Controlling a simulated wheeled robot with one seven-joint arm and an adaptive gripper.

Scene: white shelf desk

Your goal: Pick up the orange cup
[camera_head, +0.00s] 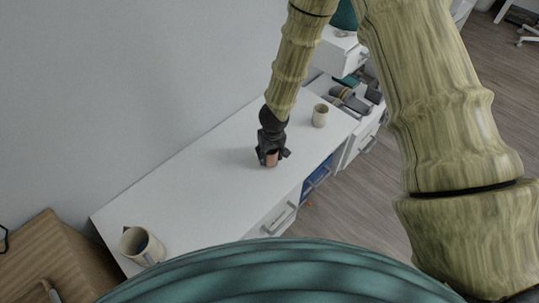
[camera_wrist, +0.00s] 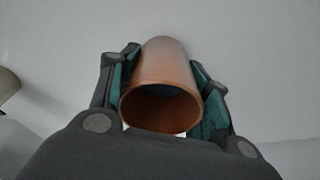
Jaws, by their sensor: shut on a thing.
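The orange cup (camera_wrist: 163,66) is a plain cylinder with its open, dark mouth towards the wrist camera. In the wrist view it sits between the two green-padded fingers of my gripper (camera_wrist: 164,92), which press on it from both sides. In the head view my gripper (camera_head: 271,156) points down over the white desk top, and a small part of the orange cup (camera_head: 271,159) shows between the fingers. The fingers hide most of the cup there. I cannot tell whether its base touches the desk.
A beige cup (camera_head: 320,115) stands behind and right of my gripper. A larger beige mug (camera_head: 142,246) stands at the near left end of the white desk (camera_head: 200,195). A wooden box (camera_head: 52,258) is at the lower left. Desk space between gripper and mug is clear.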

